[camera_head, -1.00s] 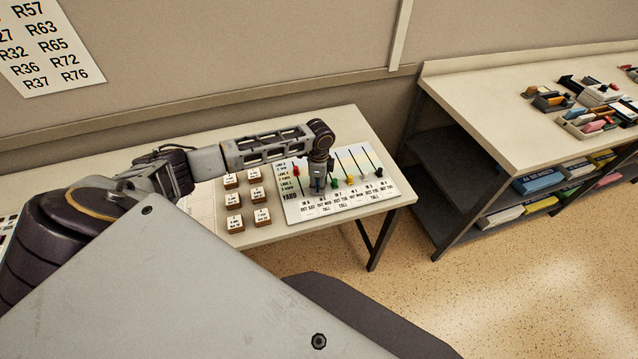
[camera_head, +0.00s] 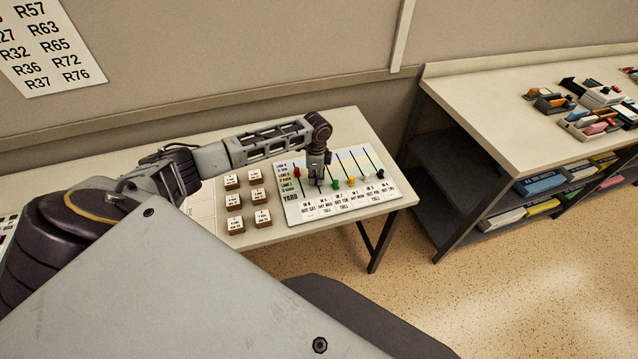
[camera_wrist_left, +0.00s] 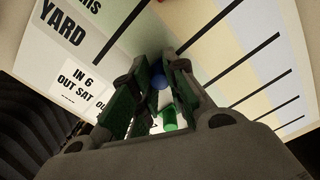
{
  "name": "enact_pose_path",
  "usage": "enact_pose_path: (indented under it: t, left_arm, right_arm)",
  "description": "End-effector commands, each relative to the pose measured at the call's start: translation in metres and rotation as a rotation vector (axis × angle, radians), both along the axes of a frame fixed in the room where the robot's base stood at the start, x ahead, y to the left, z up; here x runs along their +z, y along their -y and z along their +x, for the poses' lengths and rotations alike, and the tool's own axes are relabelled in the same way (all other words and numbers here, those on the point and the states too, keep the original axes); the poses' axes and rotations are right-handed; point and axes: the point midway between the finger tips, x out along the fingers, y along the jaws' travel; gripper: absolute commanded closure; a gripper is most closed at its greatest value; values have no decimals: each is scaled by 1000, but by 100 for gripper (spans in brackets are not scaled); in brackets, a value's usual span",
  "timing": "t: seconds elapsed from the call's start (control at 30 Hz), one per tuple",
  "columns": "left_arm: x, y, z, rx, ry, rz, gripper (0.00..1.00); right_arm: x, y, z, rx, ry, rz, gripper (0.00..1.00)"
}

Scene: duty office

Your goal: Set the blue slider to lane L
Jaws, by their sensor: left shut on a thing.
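The slider board (camera_head: 352,157), marked YARD, lies on the table with dark slots running across it. My left gripper (camera_head: 318,184) points down over the second slot from the left. In the left wrist view its fingers (camera_wrist_left: 160,95) are closed around the blue slider (camera_wrist_left: 158,82). In the head view the gripper mostly hides this slider, so its exact lane cannot be read. The red slider (camera_head: 297,173) is to its left. The green slider (camera_head: 335,184) is close on its right and also shows in the left wrist view (camera_wrist_left: 169,120). My right gripper is not in view.
Yellow (camera_head: 350,181) and black (camera_head: 380,174) knobs stand further right on the board. Several labelled brown blocks (camera_head: 235,223) stand left of the board. A shelf table (camera_head: 480,110) with small items is at the right. A number sheet (camera_head: 45,50) hangs on the wall.

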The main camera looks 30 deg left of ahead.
Motion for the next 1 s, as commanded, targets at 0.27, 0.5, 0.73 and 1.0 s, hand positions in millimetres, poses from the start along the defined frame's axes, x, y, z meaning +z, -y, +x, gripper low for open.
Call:
enact_pose_path:
  t: [0.27,0.5,0.73,1.0]
  left_arm:
    - [0,-9,9,0,1,-3,100]
    - [1,-9,8,-1,2,-4,83]
    - [0,-9,8,-1,0,-3,61]
    - [0,-9,8,-1,0,-2,61]
  right_arm:
    - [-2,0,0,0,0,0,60]
    - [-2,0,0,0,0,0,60]
    - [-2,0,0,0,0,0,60]
    - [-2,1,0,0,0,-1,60]
